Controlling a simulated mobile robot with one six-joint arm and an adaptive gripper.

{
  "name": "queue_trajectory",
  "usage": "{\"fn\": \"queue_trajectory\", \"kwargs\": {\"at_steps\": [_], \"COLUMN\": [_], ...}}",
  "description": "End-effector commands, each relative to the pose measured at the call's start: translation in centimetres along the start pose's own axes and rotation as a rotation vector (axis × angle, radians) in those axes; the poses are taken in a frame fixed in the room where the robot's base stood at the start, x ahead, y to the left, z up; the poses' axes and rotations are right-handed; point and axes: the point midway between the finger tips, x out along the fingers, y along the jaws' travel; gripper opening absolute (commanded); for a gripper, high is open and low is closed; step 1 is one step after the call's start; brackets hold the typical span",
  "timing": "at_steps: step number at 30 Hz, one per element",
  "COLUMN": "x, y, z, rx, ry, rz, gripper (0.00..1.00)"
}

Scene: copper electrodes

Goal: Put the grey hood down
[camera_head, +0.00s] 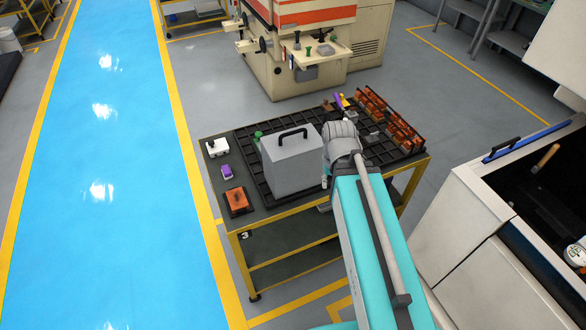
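The grey hood (290,172) is a light grey box with a black handle (293,135) on top. It stands upright at the middle of the yellow-framed table (222,193), over the black grid tray (257,186). I cannot tell whether its bottom edge touches the tray. My teal arm reaches in from the lower right and its grey wrist ends just right of the hood. My gripper is hidden behind the wrist, so I cannot see its fingers or whether it holds anything.
Copper-coloured electrodes (404,133) stand in racks at the table's right. An orange-brown block (237,201), a purple item (227,172) and a white box (216,147) lie at the left. A beige machine (365,45) stands behind; a white cabinet (463,235) is at right.

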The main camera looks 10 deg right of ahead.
Motion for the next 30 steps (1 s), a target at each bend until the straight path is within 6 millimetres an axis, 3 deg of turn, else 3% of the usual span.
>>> {"fn": "queue_trajectory", "kwargs": {"at_steps": [1,3,10,30], "x": [2.1,3.3,6.1,6.7], "y": [0.0,0.0,-0.1,-0.1], "z": [0.0,0.0,0.0,0.0], "rx": [0.0,0.0,-0.001,-0.001], "ry": [0.0,0.0,0.0,0.0], "rz": [0.0,0.0,0.0,0.0], "gripper": [0.37,0.37,0.37,0.37]}}
